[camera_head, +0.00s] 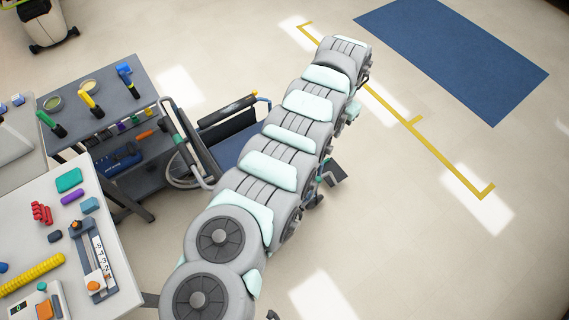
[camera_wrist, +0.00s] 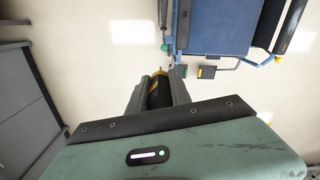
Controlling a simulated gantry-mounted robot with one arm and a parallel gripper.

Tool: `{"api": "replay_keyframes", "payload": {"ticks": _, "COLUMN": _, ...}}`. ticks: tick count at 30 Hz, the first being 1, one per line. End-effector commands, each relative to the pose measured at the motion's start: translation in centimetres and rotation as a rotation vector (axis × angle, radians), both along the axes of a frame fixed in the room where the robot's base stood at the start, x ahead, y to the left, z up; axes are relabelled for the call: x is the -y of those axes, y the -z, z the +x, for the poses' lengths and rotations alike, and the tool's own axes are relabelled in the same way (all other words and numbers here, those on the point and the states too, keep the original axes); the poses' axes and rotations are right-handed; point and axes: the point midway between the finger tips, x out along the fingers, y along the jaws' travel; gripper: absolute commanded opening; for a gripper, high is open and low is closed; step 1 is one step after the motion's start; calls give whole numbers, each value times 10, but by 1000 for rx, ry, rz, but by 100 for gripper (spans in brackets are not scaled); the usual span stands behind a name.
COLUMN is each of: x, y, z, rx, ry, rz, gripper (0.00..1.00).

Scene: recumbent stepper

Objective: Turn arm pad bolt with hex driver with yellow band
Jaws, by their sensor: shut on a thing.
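In the wrist view, my gripper (camera_wrist: 158,92) is shut on a dark-handled hex driver (camera_wrist: 159,93) with a yellow band. The driver points away from the camera, and its tip is small and hard to make out. Beyond it is the recumbent stepper, with a blue seat (camera_wrist: 222,27) and a long black pad (camera_wrist: 270,22). The driver looks apart from the stepper. In the head view, the stepper's black pad (camera_head: 228,114) shows left of my arm, which covers part of the stepper. My gripper is hidden there, and I cannot make out the arm pad bolt.
A dark tool cart (camera_head: 142,97) stands left of the stepper, with upright green, yellow and blue-handled tools. A white table (camera_head: 110,205) with therapy items is at lower left. Open floor and a blue mat (camera_head: 455,50) lie to the right.

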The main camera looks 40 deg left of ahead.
Motion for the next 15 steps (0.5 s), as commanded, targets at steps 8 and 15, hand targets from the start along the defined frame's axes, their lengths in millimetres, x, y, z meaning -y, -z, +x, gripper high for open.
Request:
{"api": "replay_keyframes", "payload": {"ticks": 8, "x": -79, "y": 135, "z": -58, "rx": -4, "ry": 2, "rz": -5, "gripper": 0}}
{"api": "replay_keyframes", "payload": {"ticks": 15, "x": -111, "y": 183, "z": -87, "rx": 1, "ry": 12, "rz": -1, "gripper": 0}}
